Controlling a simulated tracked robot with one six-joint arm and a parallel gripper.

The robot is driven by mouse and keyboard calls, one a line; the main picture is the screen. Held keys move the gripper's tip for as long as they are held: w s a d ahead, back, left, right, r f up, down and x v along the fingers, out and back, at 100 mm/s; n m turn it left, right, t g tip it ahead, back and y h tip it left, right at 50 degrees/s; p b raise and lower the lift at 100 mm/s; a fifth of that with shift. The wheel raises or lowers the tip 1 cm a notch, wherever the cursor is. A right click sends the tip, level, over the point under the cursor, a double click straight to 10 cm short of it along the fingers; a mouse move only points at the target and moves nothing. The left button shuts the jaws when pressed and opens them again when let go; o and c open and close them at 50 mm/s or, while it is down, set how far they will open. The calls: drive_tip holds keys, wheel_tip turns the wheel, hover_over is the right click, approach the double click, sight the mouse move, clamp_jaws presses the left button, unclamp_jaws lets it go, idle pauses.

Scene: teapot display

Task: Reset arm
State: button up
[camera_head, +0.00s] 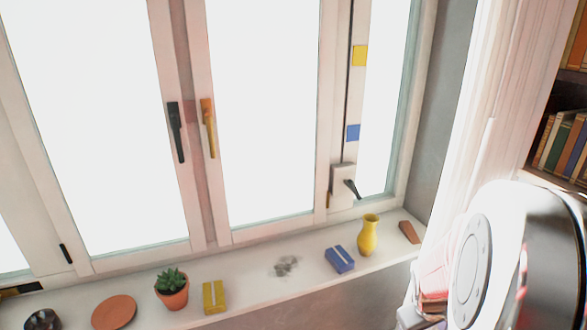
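A large white and silver rounded part (480,265), which looks like a link of my arm, fills the lower right of the head view. It hides part of the curtain and bookshelf. My gripper's fingers do not show in this view. I cannot see whether the gripper holds anything.
A window sill (240,275) carries a dark bowl-like object (43,320), terracotta disc (114,312), potted succulent (172,288), yellow box (214,297), blue box (340,259), yellow vase (369,235) and brown wedge (409,232). The windows (264,110) are shut. Books (562,145) stand right.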

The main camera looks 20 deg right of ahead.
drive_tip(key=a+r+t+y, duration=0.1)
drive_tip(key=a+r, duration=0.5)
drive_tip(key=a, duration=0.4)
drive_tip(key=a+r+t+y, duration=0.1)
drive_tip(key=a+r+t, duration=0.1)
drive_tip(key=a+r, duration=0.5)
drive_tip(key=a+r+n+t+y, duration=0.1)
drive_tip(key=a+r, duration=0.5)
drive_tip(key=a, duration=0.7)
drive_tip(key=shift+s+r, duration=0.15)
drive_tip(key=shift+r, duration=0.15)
